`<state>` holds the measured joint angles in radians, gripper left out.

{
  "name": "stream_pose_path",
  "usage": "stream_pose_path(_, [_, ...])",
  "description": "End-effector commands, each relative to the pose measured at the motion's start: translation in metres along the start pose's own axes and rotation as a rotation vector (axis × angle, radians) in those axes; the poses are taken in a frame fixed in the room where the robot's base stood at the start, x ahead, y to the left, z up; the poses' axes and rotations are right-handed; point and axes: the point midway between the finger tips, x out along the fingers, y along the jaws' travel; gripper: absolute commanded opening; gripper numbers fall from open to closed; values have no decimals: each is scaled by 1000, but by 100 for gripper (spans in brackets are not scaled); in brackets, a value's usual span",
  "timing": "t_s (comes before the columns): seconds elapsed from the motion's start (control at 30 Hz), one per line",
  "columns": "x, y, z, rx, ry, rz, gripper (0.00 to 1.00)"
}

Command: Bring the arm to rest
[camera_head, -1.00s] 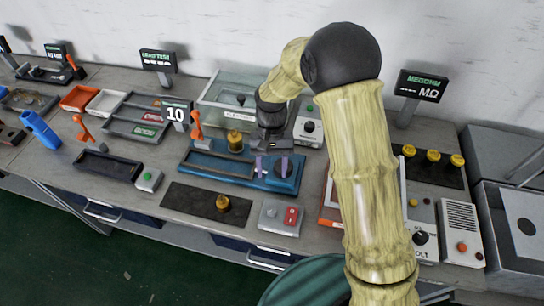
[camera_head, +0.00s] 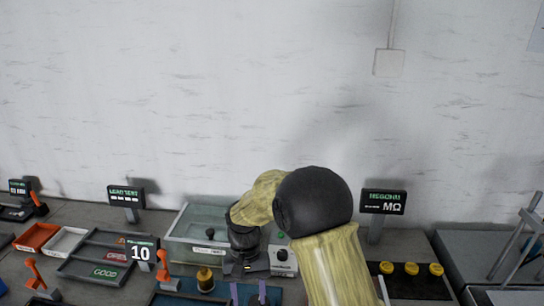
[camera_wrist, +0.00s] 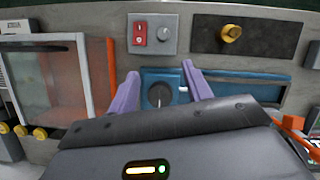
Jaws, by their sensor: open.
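My arm reaches from the lower right of the head view over the bench. My gripper (camera_head: 248,293) hangs over a blue fixture (camera_head: 177,299), with the purple fingers near the picture's bottom edge. In the wrist view the two purple fingers of my gripper (camera_wrist: 161,84) stand apart, with nothing held between them. Beyond them lies the blue fixture (camera_wrist: 235,82) with a round dark knob (camera_wrist: 159,95) showing between the fingers. I cannot tell whether the fingers touch the fixture.
A clear box (camera_head: 190,228) stands behind my gripper, and a megohm display (camera_head: 383,202) to the right. Trays (camera_head: 82,262) lie left. An orange-framed clear box (camera_wrist: 65,75), a red-button box (camera_wrist: 153,34) and a black plate with a yellow part (camera_wrist: 262,37) surround the fixture.

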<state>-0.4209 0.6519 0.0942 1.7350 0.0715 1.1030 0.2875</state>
Motion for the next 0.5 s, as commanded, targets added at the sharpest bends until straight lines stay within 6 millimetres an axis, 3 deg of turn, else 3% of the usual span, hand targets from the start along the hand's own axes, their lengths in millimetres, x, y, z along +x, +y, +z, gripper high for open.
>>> stream_pose_path(0.27, [-19, 86, 32, 62, 207, -39, 50])
stream_pose_path(0.5, [-20, 160, 84, 124, 419, -39, 50])
